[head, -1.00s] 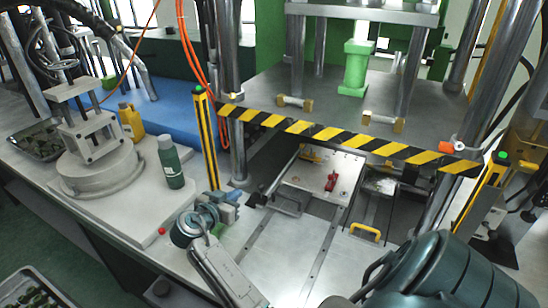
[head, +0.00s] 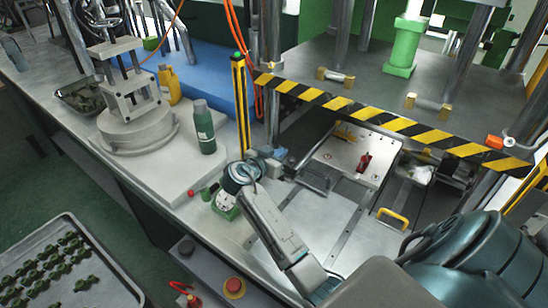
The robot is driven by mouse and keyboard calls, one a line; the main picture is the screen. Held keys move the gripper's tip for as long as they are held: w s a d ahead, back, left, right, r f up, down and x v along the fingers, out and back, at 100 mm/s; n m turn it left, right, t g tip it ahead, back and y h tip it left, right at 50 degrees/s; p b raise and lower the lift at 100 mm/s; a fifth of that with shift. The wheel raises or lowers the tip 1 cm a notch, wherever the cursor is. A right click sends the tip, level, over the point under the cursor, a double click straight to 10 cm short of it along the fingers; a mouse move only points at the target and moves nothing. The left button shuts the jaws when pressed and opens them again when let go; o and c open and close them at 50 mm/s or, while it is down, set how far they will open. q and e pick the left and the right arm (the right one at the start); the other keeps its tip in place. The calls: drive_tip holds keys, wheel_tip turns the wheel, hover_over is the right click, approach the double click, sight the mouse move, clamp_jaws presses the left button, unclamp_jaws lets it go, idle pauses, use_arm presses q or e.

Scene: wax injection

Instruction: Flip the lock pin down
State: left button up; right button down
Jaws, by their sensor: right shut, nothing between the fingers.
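A small red part (head: 364,162), which looks like the lock pin, stands up from the pale mould plate (head: 338,158) inside the press. Whether it is upright or tilted is hard to tell at this size. My right gripper (head: 280,156) is shut and empty. It is left of the mould plate, near the base of the striped post, apart from the red part. A dark handle and bracket (head: 313,183) lie between the gripper and the plate. My left gripper is not in view.
A yellow-black barrier bar (head: 390,122) crosses above the mould, and a striped post (head: 240,100) stands behind my gripper. A green bottle (head: 204,130) stands on the left. A yellow handle (head: 392,216) sits in front of the mould. Bare metal table (head: 310,222) lies before the plate.

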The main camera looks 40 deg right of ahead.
sight(289, 163)
drive_tip(key=w+d+f+b, duration=0.1)
drive_tip(key=d+f, duration=0.3)
drive_tip(key=f, duration=0.1)
drive_tip(key=shift+w+d+f+b, duration=0.15)
drive_tip(key=shift+w+d+b, duration=0.05)
drive_tip(key=shift+b, duration=0.2)
drive_tip(key=shift+d, duration=0.1)
wheel_tip(289, 163, down, 3)
drive_tip(key=b, duration=0.4)
drive_tip(key=shift+s, duration=0.1)
